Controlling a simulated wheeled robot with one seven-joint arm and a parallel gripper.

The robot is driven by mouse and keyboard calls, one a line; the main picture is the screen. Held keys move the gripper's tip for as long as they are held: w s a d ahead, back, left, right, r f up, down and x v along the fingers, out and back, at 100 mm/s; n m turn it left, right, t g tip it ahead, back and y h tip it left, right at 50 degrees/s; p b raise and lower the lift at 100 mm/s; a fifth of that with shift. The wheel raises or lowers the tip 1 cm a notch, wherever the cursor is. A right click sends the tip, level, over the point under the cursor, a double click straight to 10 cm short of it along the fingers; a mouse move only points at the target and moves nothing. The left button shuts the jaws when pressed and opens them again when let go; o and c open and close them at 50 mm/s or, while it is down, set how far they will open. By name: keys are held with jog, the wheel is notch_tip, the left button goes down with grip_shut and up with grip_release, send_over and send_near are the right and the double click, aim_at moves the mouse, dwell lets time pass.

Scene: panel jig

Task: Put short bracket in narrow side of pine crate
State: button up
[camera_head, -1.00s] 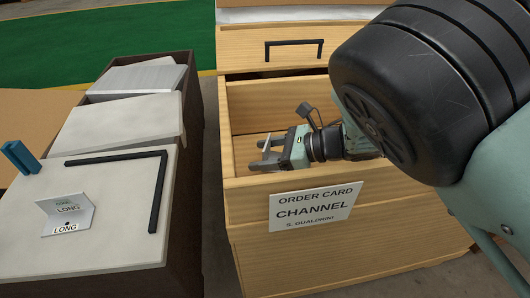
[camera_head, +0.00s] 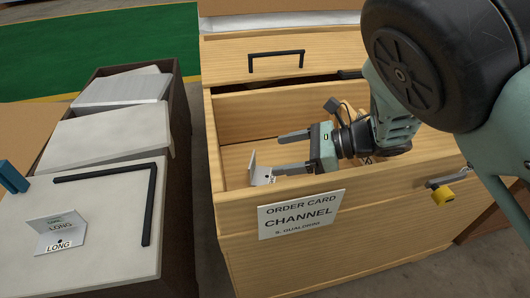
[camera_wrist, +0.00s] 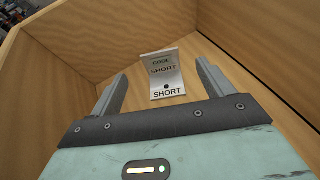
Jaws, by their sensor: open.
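The short bracket (camera_head: 262,173) is a small bent pale metal piece standing on the floor of the pine crate (camera_head: 285,250), near the crate's left wall. In the wrist view the bracket (camera_wrist: 165,75), printed SHORT, shows whole beyond the fingertips. My gripper (camera_head: 279,153) is inside the crate, to the right of the bracket, with its fingers pointing left. In the wrist view my gripper (camera_wrist: 162,72) is open, with nothing between its fingers. A divider marking a narrow side cannot be made out; the arm and front wall hide part of the inside.
An order card (camera_head: 301,214) reading CHANNEL is on the crate's front. A bracket marked LONG (camera_head: 59,236) sits on a pale panel (camera_head: 105,258) at left, near a black L-shaped bar (camera_head: 148,207). A wooden drawer front (camera_head: 240,57) stands behind the crate.

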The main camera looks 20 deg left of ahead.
jog(key=shift+v, duration=1.65)
